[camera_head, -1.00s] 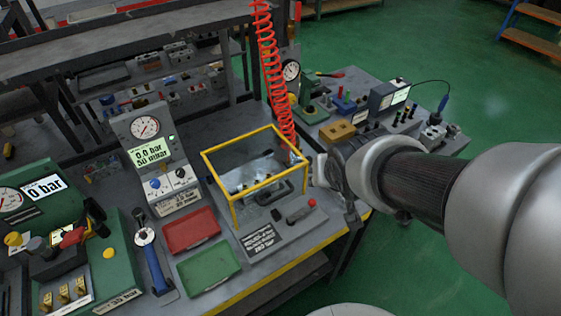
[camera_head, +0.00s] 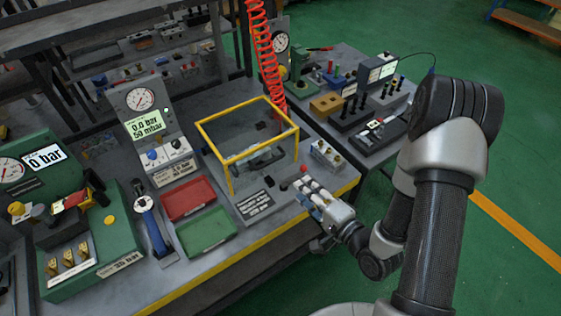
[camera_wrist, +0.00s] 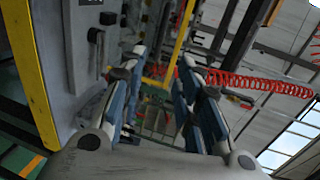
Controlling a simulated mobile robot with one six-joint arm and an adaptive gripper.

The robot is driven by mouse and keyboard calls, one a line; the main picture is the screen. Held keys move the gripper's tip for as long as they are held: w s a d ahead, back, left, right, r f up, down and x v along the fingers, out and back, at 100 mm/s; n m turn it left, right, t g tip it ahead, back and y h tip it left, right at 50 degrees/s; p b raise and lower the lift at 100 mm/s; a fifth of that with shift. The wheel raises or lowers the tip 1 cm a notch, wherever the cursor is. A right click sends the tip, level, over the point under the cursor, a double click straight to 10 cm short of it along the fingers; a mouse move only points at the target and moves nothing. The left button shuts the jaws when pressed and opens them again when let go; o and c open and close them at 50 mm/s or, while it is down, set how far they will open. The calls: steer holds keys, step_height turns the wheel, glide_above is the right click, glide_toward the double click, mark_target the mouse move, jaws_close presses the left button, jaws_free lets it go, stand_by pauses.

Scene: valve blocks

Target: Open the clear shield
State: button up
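The clear shield is a see-through box with a yellow frame (camera_head: 264,146), standing over a grey block on the bench. It looks closed, with its yellow rim level on upright posts. Its yellow edge also shows beyond my fingers in the wrist view (camera_wrist: 181,38). My gripper (camera_head: 308,190) is low by the bench's front edge, to the right of and in front of the shield, near a red knob (camera_head: 304,168). In the wrist view my gripper (camera_wrist: 160,85) has its blue-grey fingers spread apart with nothing clearly held between them. Whether a finger touches the knob's lever cannot be told.
A red tray (camera_head: 188,199) and a green tray (camera_head: 206,232) lie left of the shield. A gauge stand (camera_head: 150,125) is behind them. A red coiled hose (camera_head: 268,60) hangs behind the shield. A block with fittings (camera_head: 326,156) stands to its right.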

mark_target(274, 161)
steer(key=b+x, duration=0.3)
steer(key=x, duration=1.4)
steer(key=shift+w+a+f+b, duration=0.1)
steer(key=shift+w+a+b, duration=0.1)
steer(key=shift+b, duration=0.15)
steer(key=shift+c, duration=0.3)
jaws_close()
